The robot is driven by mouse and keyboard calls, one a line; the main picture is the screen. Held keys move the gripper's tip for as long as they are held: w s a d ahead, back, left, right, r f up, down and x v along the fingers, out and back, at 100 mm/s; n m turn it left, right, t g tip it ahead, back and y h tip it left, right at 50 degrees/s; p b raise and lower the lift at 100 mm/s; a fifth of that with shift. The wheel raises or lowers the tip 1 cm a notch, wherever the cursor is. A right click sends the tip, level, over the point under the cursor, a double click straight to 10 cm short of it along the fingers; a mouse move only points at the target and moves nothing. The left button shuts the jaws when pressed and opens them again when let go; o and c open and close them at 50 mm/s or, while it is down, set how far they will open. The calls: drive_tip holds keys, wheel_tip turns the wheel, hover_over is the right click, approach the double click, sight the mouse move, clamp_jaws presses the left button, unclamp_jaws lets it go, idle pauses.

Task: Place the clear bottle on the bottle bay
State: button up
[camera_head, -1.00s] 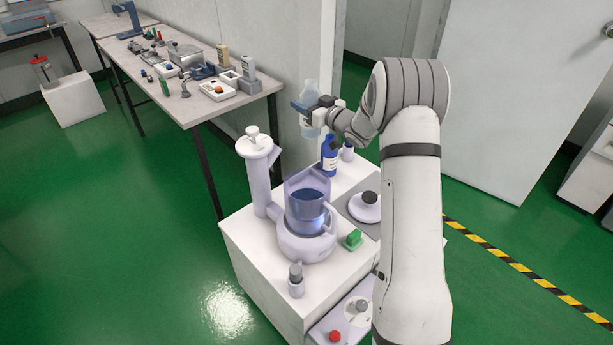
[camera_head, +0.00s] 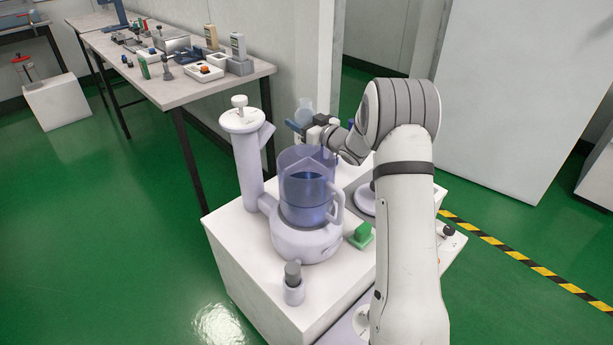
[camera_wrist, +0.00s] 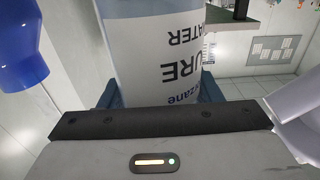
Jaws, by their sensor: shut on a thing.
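The clear bottle (camera_head: 305,106) is upright in my gripper (camera_head: 301,128), behind the jug on the white cabinet. In the wrist view the bottle (camera_wrist: 160,50) fills the upper middle, with a white label reading "PURE WATER" upside down. The blue fingers of my gripper (camera_wrist: 160,92) are shut on it, one on each side. The jug hides the bottle's lower part in the head view, so I cannot tell whether it touches anything below. I cannot make out which surface is the bottle bay.
A tinted jug (camera_head: 305,190) on a pale base with a tall column (camera_head: 247,160) stands on the white cabinet (camera_head: 235,235). A green block (camera_head: 361,236) and a small grey-topped bottle (camera_head: 293,283) are nearby. A blue bottle (camera_wrist: 30,45) is close to my gripper. A cluttered table (camera_head: 165,85) stands behind.

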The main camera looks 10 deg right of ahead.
wheel_tip(320, 180, down, 10)
drive_tip(key=b, duration=0.3)
drive_tip(key=shift+r, duration=0.25)
drive_tip(key=shift+f+b, duration=0.2)
drive_tip(key=shift+b, duration=0.15)
drive_tip(key=o, duration=1.5)
drive_tip(key=shift+c, duration=0.2)
drive_tip(key=shift+r, duration=0.25)
drive_tip(key=p+v, duration=0.2)
drive_tip(key=v, duration=0.5)
drive_tip(key=shift+s+d, duration=0.15)
drive_tip(key=shift+s, duration=0.1)
drive_tip(key=shift+f, duration=0.15)
